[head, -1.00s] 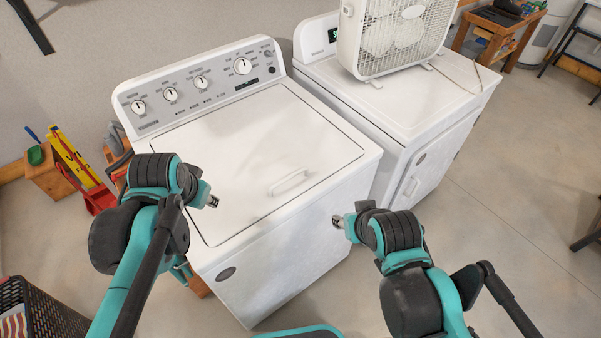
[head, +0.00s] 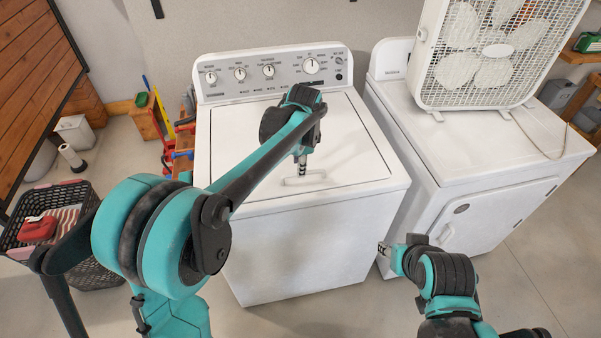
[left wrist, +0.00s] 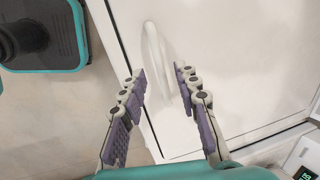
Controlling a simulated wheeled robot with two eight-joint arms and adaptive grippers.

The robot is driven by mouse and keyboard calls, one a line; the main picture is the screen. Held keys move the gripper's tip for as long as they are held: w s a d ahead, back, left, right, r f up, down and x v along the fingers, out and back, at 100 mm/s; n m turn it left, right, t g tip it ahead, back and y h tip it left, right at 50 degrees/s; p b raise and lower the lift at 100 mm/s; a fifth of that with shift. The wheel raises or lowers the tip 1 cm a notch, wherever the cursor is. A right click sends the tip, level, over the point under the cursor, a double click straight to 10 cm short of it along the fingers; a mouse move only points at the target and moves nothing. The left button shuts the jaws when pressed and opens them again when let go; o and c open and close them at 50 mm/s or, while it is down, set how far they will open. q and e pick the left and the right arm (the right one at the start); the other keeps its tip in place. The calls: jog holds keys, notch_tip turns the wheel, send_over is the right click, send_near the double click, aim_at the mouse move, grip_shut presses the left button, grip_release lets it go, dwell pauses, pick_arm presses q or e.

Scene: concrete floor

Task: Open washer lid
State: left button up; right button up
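The white washer (head: 290,260) stands in the middle of the head view with its lid (head: 350,145) closed. The lid's white handle (head: 308,181) is near its front edge. My left gripper (head: 302,172) points down over the lid right at the handle and partly covers it. In the left wrist view my left gripper (left wrist: 162,72) is open, and the handle (left wrist: 154,50) lies just ahead, lined up between the two fingertips; no grip shows. My right gripper (head: 384,248) hangs in front of the gap between washer and dryer, apart from both; its fingers are too small to read.
A dryer (head: 480,150) stands to the right, with a box fan (head: 495,55) on top. A dark basket (head: 85,205) with a red item sits at the left. Tools and a small wooden box (head: 146,118) stand left of the washer. Floor is clear at the right front.

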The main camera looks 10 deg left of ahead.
pick_arm(q)
jog(key=shift+w+f+b, duration=0.25)
jog(key=shift+f+b, duration=0.1)
jog(key=shift+f, duration=1.25)
grip_shut()
jog(key=shift+r, duration=0.1)
